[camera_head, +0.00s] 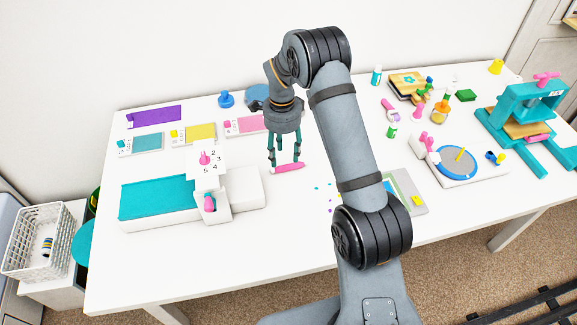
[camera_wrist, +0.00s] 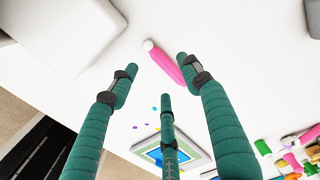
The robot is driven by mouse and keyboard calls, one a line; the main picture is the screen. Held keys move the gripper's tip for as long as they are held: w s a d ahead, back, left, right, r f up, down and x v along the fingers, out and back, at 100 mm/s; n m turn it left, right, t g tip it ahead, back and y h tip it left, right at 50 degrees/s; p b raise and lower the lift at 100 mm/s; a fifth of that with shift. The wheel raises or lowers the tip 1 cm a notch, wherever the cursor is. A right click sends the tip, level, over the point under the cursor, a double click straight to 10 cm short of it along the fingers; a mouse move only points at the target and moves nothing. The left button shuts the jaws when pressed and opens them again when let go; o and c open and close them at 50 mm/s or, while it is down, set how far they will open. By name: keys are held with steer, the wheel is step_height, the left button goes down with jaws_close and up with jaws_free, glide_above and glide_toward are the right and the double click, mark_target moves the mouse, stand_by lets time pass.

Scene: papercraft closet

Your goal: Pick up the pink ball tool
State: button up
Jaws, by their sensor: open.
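The pink ball tool (camera_head: 290,167) lies on the white table, a pink rod with a pale rounded end. In the wrist view the pink ball tool (camera_wrist: 166,63) lies slanted, its pale end at the upper left. My gripper (camera_head: 284,160) points down just above it, with its green fingers spread. In the wrist view my gripper (camera_wrist: 158,78) shows three open fingers, with the tool beyond them near the right fingertip. Nothing is held. I cannot tell whether a finger touches the tool.
A white machine with a teal bed (camera_head: 158,197) stands left of the tool. Colored sheets (camera_head: 155,116) lie behind. A framed picture (camera_head: 408,190) is to the right, near small colored dots. A teal press (camera_head: 520,108) and a blue turntable (camera_head: 457,165) stand farther right.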

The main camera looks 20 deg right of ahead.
mark_target(283, 168)
step_height(283, 168, down, 6)
steer(key=shift+s+r+p, duration=0.1)
steer(key=shift+p, duration=0.85)
steer(key=shift+c, duration=1.2)
steer(key=c, duration=0.9)
